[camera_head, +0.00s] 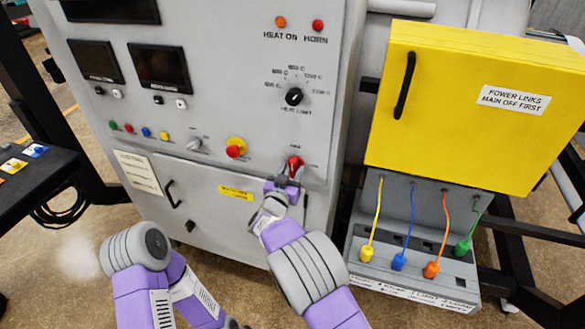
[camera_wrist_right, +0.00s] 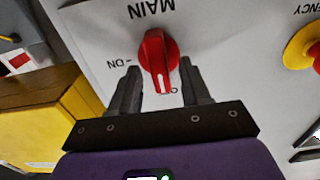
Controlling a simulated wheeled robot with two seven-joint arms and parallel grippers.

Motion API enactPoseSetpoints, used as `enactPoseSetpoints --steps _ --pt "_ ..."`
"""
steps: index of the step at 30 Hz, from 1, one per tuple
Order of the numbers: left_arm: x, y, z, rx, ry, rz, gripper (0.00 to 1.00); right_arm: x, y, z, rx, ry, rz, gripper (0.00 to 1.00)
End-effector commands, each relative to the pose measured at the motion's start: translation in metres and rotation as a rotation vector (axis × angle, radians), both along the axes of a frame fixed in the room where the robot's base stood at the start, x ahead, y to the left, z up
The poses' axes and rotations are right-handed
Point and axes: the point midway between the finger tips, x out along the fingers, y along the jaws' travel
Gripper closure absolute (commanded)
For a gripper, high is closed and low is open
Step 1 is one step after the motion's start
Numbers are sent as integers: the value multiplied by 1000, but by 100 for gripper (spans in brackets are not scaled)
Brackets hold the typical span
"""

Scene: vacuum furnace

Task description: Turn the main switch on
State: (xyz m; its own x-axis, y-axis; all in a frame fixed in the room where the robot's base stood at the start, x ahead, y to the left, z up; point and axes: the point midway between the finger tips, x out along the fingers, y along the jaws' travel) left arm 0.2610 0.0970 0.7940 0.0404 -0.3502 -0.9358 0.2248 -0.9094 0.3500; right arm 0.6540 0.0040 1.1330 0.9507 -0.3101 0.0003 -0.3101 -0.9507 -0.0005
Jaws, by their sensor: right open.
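The main switch is a red knob (camera_head: 295,165) low on the right of the grey cabinet front, and it shows close up in the right wrist view (camera_wrist_right: 156,48). Its white pointer line faces the gripper, near a label partly hidden by a finger; the "ON" label is to the left of the knob there. "MAIN" reads upside down above. My right gripper (camera_head: 284,184) is open at the switch; in the wrist view its fingers (camera_wrist_right: 160,80) lie either side of the knob's lower end. Contact cannot be told. My left arm is at the lower left, its gripper out of view.
A yellow and red emergency button (camera_head: 236,147) is left of the switch. A yellow box (camera_head: 478,105) labelled "POWER LINKS MAIN OFF FIRST" stands to the right, above coloured cables and plugs. A heat limit dial (camera_head: 294,97) is above the switch.

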Motion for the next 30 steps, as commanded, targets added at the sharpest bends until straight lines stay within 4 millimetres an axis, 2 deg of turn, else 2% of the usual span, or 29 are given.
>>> enactPoseSetpoints --steps 4,13,22,30 --pt "0 0 1 0 0 0 100 11 -4 0 0 -1 0 53" --pt "0 0 1 0 0 0 100 13 -4 0 0 1 2 53" --pt "0 0 1 0 0 0 100 13 -4 0 0 1 2 99" --pt "0 0 -3 0 0 0 100 13 -4 -1 19 -5 1 100"
